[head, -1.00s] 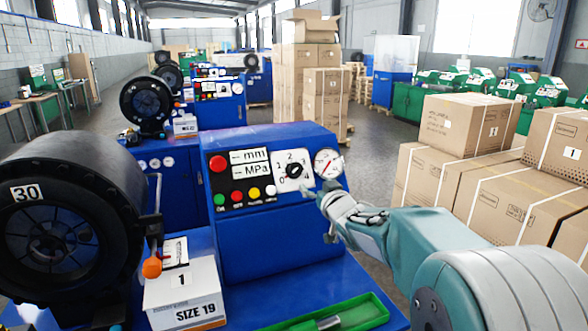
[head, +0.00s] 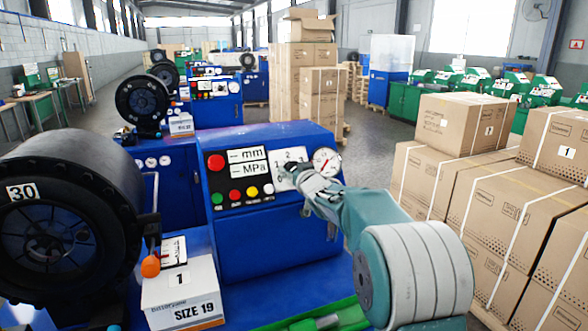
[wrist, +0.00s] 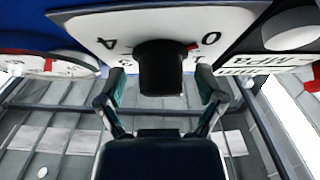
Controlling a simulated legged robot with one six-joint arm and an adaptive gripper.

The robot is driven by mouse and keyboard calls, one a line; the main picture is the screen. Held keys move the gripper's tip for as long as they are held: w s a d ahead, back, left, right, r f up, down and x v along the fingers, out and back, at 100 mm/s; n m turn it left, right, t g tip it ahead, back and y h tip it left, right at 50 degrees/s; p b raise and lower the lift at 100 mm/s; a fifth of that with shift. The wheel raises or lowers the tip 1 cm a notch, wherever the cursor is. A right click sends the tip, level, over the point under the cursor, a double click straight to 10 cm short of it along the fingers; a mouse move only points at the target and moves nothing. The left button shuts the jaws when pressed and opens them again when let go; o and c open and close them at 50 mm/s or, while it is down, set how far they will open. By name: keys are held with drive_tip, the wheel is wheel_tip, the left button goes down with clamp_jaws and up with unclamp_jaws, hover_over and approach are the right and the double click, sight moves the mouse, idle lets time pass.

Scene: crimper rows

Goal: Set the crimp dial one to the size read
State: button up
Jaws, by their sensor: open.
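The crimp dial is a black knob (wrist: 160,68) on a white plate (head: 280,156) on the sloping blue control box. In the wrist view the plate is upside down, with 0 and 4 readable; a small red mark shows beside the knob on the side of the 0. My gripper (wrist: 160,84) is open, a finger on either side of the knob; contact cannot be told. In the head view my gripper (head: 300,180) hides the knob. A white box (head: 182,297) marked 1 and SIZE 19 stands left of the control box.
The black crimper head (head: 70,215) marked 30 stands at left, with an orange-tipped lever (head: 150,266). A red button (head: 216,162), several small buttons and a pressure gauge (head: 326,162) surround the dial. A green tray (head: 345,317) lies in front. Cartons (head: 500,225) stand at right.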

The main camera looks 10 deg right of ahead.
drive_tip(key=shift+a, duration=0.25)
drive_tip(key=shift+d, duration=0.2)
drive_tip(key=c, duration=1.1)
drive_tip(key=shift+c, duration=0.2)
drive_tip(key=shift+m+h, duration=0.3)
drive_tip(key=shift+m, duration=0.2)
drive_tip(key=shift+a+m+h, duration=0.1)
drive_tip(key=shift+m+h, duration=1.05)
drive_tip(key=shift+m, duration=0.75)
drive_tip(key=shift+m+h, duration=1.15)
drive_tip(key=shift+m, duration=0.75)
drive_tip(key=shift+m+g+h, duration=0.7)
drive_tip(key=shift+m+g, duration=0.1)
drive_tip(key=shift+m, duration=0.95)
drive_tip(key=shift+m+g+h, duration=0.7)
drive_tip(key=shift+m+g, duration=0.1)
drive_tip(key=shift+m, duration=0.95)
drive_tip(key=m+g, duration=0.2)
drive_tip(key=m, duration=0.1)
drive_tip(key=m+g+h, duration=0.1)
drive_tip(key=m+g, duration=0.1)
drive_tip(key=m, duration=0.2)
drive_tip(key=shift+f, duration=0.1)
drive_tip(key=shift+f+m+g+y, duration=0.1)
drive_tip(key=shift+m+g+y, duration=0.3)
drive_tip(key=shift+m+g, duration=1.25)
drive_tip(key=shift+f+m+t, duration=0.1)
drive_tip(key=shift+m+t, duration=0.25)
drive_tip(key=shift+m, duration=0.1)
